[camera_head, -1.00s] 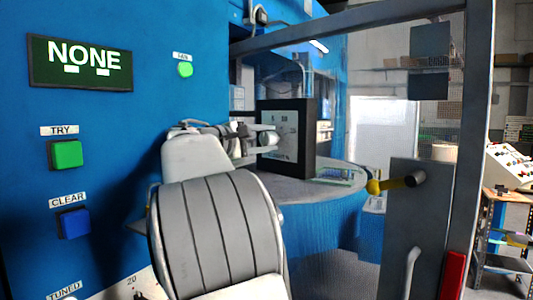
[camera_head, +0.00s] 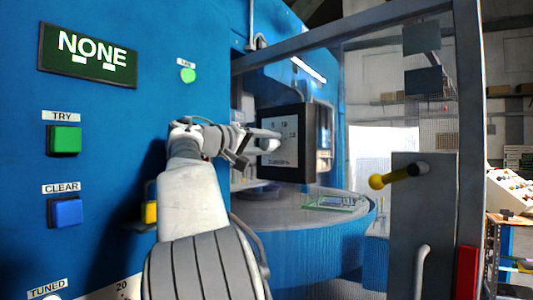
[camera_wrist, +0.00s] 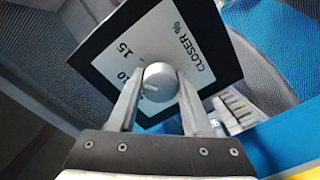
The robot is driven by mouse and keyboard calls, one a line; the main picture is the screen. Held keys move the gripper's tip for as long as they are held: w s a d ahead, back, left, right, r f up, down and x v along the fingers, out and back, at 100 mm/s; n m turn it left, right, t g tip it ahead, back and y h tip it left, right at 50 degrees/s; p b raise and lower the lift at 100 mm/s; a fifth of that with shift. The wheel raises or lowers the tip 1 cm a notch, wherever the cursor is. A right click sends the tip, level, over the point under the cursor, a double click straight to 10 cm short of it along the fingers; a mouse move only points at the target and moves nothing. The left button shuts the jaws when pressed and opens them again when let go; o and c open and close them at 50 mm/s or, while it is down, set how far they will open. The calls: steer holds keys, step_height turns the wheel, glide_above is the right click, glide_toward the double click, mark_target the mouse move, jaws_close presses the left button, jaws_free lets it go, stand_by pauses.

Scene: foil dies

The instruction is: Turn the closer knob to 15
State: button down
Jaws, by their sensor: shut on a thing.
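The closer knob (camera_wrist: 160,82) is a round grey dial on a white plate in a black frame. The plate (camera_wrist: 190,38) reads "CLOSER %" with 15 and 10 marked beside the dial, tilted in the wrist view. My gripper (camera_wrist: 158,88) is shut on the knob, one finger on each side. A short pale mark shows on the knob's face, but its exact reading is unclear. In the head view, the black-framed panel (camera_head: 296,170) stands above the round table, and my gripper (camera_head: 268,143) reaches its left side. The knob is largely hidden there.
The blue machine wall holds a NONE display (camera_head: 88,57), a green TRY button (camera_head: 64,140) and a blue CLEAR button (camera_head: 65,211). A round blue table (camera_head: 275,210) lies below the panel. A framed guard with a yellow-tipped handle (camera_head: 378,181) stands at right.

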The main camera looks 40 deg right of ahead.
steer(key=shift+f+m+b, duration=0.1)
steer(key=shift+m+b, duration=0.5)
steer(key=shift+m, duration=0.6)
steer(key=shift+c, duration=1.7)
jaws_free()
steer(key=shift+a, duration=0.1)
steer(key=s+a+b, duration=0.1)
steer(key=s+a, duration=0.1)
steer(key=a, duration=1.5)
steer(key=shift+r, duration=0.25)
steer(key=shift+s, duration=0.1)
